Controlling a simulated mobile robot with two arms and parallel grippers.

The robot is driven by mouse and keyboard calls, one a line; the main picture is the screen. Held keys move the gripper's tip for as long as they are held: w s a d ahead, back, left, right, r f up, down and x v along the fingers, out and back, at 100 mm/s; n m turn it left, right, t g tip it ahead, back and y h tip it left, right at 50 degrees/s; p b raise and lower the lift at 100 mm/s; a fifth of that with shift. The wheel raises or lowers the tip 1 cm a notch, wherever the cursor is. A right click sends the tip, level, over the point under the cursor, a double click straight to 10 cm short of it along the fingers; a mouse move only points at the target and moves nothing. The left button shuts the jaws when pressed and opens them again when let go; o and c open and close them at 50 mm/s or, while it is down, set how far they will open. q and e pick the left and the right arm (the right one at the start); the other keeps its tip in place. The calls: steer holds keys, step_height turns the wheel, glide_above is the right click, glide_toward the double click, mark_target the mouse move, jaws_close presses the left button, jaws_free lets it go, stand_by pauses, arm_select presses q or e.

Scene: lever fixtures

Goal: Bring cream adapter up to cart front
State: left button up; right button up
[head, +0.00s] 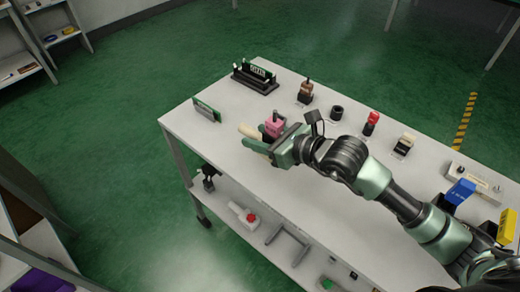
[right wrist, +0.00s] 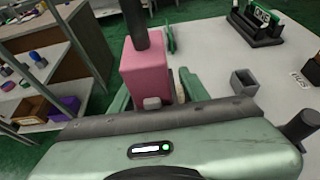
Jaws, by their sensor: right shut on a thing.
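My right gripper (head: 262,140) is shut on a pink block with a dark round post on top (head: 273,124). It is over the near left part of the white cart top (head: 225,135). In the right wrist view the pink block (right wrist: 147,80) stands between the pale green fingers, with a small greyish piece at its lower face. A cream-topped piece on a black base (head: 404,143) stands on the cart to the right, apart from the gripper; it may be the cream adapter. Whether the held block touches the cart top is unclear. My left gripper is out of view.
A thin green board (head: 207,111) stands near the left edge. A lower shelf holds parts.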

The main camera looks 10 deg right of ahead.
mark_target(260, 160)
steer(key=shift+f, duration=2.75)
steer(key=shift+f, duration=0.15)
steer(key=o, duration=1.5)
steer(key=shift+c, duration=0.2)
